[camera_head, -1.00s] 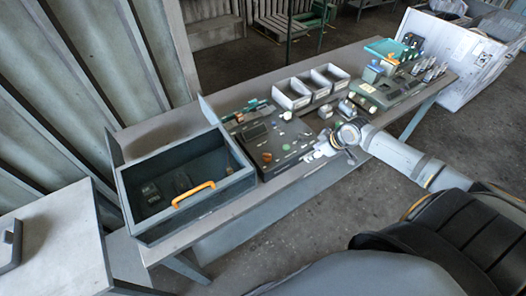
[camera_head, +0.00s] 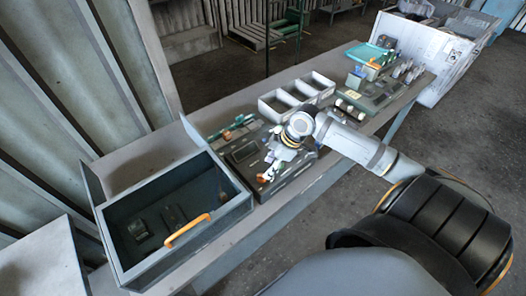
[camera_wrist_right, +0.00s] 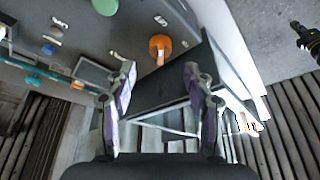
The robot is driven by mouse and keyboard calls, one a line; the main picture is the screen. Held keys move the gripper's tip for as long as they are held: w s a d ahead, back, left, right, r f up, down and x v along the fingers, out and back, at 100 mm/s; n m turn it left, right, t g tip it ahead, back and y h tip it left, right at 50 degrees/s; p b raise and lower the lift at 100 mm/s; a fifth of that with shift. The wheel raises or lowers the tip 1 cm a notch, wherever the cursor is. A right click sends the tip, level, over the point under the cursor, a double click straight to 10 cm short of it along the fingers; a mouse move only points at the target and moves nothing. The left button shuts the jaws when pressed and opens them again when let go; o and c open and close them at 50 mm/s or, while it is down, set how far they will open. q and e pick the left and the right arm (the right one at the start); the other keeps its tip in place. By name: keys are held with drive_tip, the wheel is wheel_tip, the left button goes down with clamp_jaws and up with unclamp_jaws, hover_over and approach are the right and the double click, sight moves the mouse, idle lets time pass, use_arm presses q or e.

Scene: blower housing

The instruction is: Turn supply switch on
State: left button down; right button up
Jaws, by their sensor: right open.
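The dark control panel (camera_head: 242,143) lies on the bench in the middle of the head view. An orange knob (camera_wrist_right: 160,47) stands on it near the panel edge in the right wrist view; it also shows in the head view (camera_head: 265,177). No readable label shows which control is the supply switch. My right gripper (camera_wrist_right: 163,88) is open and empty, its two fingers spread, with the knob ahead of and between the fingertips. In the head view my right gripper (camera_head: 272,166) is over the panel, beside the knob. My left gripper is not in view.
A grey open box (camera_head: 112,220) with an orange handle (camera_head: 187,231) stands left of the panel. Several small white bins (camera_head: 271,106) stand behind my right wrist. A green button (camera_wrist_right: 105,6) is on the panel.

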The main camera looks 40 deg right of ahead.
sight(262, 175)
drive_tip(key=x, duration=0.4)
drive_tip(key=shift+a+r, duration=0.1)
drive_tip(key=shift+w+a+f, duration=0.1)
drive_tip(key=shift+f, duration=0.55)
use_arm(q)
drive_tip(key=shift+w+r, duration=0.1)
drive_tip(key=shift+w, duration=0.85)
use_arm(e)
drive_tip(key=shift+w+a+f, duration=0.1)
drive_tip(key=shift+w+f, duration=0.05)
drive_tip(key=shift+f, duration=0.1)
